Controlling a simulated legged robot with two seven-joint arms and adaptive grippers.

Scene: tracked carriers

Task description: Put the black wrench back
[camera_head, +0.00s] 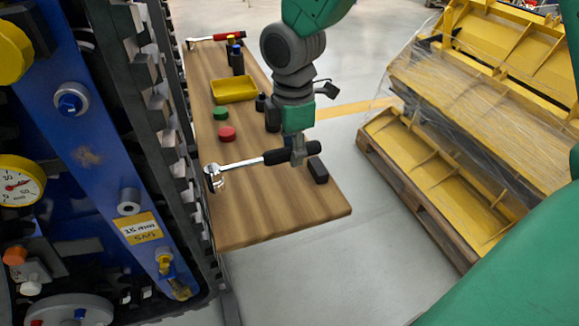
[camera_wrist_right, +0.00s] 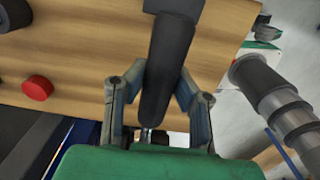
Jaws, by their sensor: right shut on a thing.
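The black wrench has a black handle (camera_head: 278,156) and a chrome shaft that points left, with its head (camera_head: 213,171) over the left edge of the wooden table. My right gripper (camera_head: 298,152) comes from above and is shut on the black handle. In the right wrist view the handle (camera_wrist_right: 168,68) lies between the two fingers of the gripper (camera_wrist_right: 160,95). I cannot tell whether the wrench touches the table or hangs just above it. A second wrench with a red handle (camera_head: 229,37) lies at the table's far end. My left gripper is not in view.
The wooden table (camera_head: 262,215) holds a yellow tray (camera_head: 233,91), a green puck (camera_head: 220,113), a red puck (camera_head: 227,134) and a black block (camera_head: 318,170). A tracked carrier (camera_head: 105,130) stands close on the left. A pallet of yellow parts (camera_head: 430,150) stands right. The table's near part is clear.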

